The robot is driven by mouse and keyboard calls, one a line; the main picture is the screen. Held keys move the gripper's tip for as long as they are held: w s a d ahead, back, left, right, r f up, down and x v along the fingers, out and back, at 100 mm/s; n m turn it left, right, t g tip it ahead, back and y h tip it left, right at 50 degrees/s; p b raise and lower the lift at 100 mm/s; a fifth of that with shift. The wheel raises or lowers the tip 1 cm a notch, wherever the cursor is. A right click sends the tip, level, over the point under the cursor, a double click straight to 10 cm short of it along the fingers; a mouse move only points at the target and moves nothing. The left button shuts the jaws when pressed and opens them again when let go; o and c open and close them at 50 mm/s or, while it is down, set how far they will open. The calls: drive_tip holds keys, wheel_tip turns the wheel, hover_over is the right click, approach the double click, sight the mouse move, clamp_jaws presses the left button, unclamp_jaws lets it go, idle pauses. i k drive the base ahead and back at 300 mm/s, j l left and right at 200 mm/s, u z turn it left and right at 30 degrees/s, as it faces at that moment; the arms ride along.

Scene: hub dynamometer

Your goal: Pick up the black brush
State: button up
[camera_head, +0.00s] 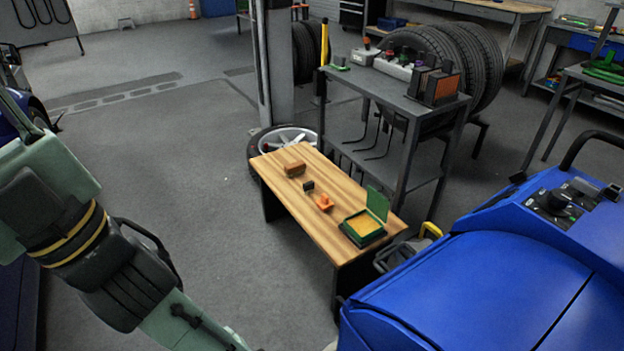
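A small black object (308,186) sits on the wooden table (275,180), between a brown block-like piece (294,169) and a small orange item (325,203). It is the only small black thing on the tabletop, but it is too small to tell for certain that it is the brush. My arm comes in from the left and runs down out of the bottom edge, in front of the table. My gripper is not in view.
An open green box (363,228) with a yellow-orange inside stands at the table's near right end. A grey metal cart (395,95) stands close behind the table. The floor left of the table is clear.

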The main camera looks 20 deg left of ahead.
sight(308, 187)
drive_tip(key=i+j+z, duration=0.2)
drive_tip(key=i+j, duration=0.2)
drive_tip(key=j, duration=0.25)
drive_tip(key=i+j+z, duration=0.1)
drive_tip(key=j, duration=0.25)
drive_tip(key=i+j+z, duration=0.1)
drive_tip(key=i+j, duration=0.3)
drive_tip(key=j, duration=0.3)
drive_tip(key=i+j+z, duration=0.15)
drive_tip(key=j, duration=0.25)
drive_tip(key=i+j+z, duration=0.1)
drive_tip(key=j, duration=0.25)
drive_tip(key=i, duration=0.05)
